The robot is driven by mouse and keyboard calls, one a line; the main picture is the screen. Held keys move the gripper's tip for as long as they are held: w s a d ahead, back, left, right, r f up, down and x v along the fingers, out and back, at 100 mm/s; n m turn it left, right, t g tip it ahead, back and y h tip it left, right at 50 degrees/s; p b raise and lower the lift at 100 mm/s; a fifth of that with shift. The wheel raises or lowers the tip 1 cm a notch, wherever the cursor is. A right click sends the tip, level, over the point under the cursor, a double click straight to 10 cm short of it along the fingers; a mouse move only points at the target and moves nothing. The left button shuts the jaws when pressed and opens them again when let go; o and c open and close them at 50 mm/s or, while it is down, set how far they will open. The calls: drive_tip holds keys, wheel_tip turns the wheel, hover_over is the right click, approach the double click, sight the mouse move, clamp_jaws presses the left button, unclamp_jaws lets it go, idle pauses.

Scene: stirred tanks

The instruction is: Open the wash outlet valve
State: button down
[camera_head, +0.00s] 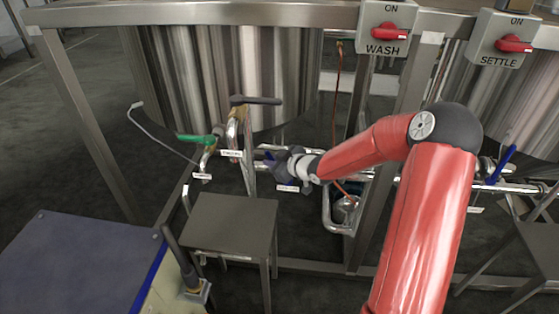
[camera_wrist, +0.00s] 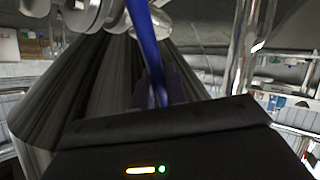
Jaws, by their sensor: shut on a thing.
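My gripper (camera_head: 274,160) is at the pipework below the wash tank (camera_head: 215,75), reached from the right by my red arm. It is shut on a blue valve handle (camera_wrist: 148,45), a long flat lever that runs down behind the black gripper body in the wrist view. In the head view only a little dark blue shows at the gripper, and the fingers are too small to make out. A small white label (camera_head: 288,188) hangs just below the gripper; I cannot read it surely. The valve body is largely hidden.
Left of my gripper are a green-handled valve (camera_head: 196,139) and a dark-handled valve (camera_head: 256,100). A small steel table (camera_head: 230,225) stands in front. The WASH switch box (camera_head: 385,30) and SETTLE switch box (camera_head: 507,40) are above. Another blue handle (camera_head: 502,163) is at the right.

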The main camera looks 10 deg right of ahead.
drive_tip(key=shift+w+a+f+n+g+h+b, duration=0.2)
drive_tip(key=shift+a+f+n+g+h+b, duration=0.1)
drive_tip(key=shift+a+f+g+h+b, duration=0.25)
drive_tip(key=shift+w+a+f+n+g+h+b, duration=0.2)
drive_tip(key=shift+a+f+n+h+b, duration=0.15)
drive_tip(key=shift+a+h, duration=0.35)
drive_tip(key=shift+d, duration=0.1)
drive_tip(key=c, duration=1.5)
unclamp_jaws()
drive_tip(key=p+v, duration=0.2)
drive_tip(key=v, duration=0.5)
drive_tip(key=shift+s+d+r+p, duration=0.1)
drive_tip(key=shift+s+r+p, duration=0.1)
drive_tip(key=shift+s+p, duration=0.15)
